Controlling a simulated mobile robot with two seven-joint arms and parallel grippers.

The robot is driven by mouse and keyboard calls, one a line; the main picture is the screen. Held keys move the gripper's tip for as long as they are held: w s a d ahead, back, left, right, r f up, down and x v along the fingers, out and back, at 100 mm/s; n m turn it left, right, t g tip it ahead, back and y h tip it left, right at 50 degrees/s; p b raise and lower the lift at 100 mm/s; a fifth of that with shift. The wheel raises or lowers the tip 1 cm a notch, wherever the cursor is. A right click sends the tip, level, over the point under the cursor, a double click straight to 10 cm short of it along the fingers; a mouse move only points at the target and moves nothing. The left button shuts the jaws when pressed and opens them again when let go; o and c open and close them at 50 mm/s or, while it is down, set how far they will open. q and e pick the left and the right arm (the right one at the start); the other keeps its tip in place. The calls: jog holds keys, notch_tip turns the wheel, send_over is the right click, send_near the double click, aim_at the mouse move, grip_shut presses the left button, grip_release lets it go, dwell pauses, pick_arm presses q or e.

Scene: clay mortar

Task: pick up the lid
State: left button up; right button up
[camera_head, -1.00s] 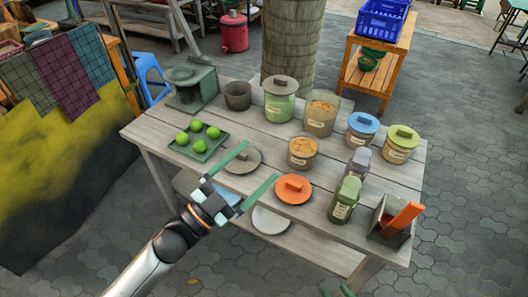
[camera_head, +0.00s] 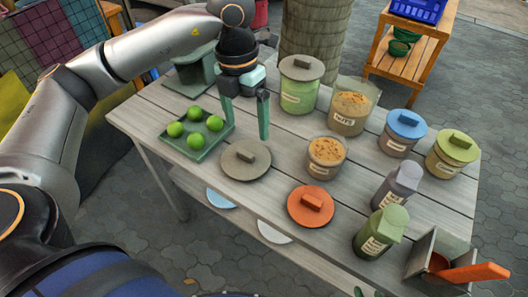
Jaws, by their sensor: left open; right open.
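A grey-beige round lid (camera_head: 245,161) with a block handle lies flat on the table, in front of the tray. An orange round lid (camera_head: 311,207) with a block handle lies flat to its right, nearer the front edge. My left gripper (camera_head: 247,131) points down with its green fingers spread and nothing between them. It is above and behind the grey-beige lid, beside the tray, apart from the lid.
On the wooden table (camera_head: 150,125), a green tray (camera_head: 199,149) holds several green balls. An uncovered large jar (camera_head: 352,108) and small jar (camera_head: 326,158) stand among lidded jars. A green bottle (camera_head: 378,232) and a box with an orange scoop (camera_head: 440,260) stand right.

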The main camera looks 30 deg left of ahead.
pick_arm(q)
jog(key=a, duration=0.1)
send_over(245, 153)
jog(key=shift+y, duration=0.4)
jog(key=f, duration=0.6)
jog(key=shift+s+d+f+b, duration=0.15)
jog(key=shift+s+f+b, duration=0.1)
jog(key=shift+s+b, duration=0.15)
jog(key=shift+w+f, duration=0.2)
jog(key=shift+f, duration=1.15)
jog(key=shift+w+f, duration=0.2)
jog(key=shift+f, duration=1.15)
jog(key=shift+c, duration=0.3)
jog(key=c, duration=1.4)
jog(key=shift+r, duration=0.1)
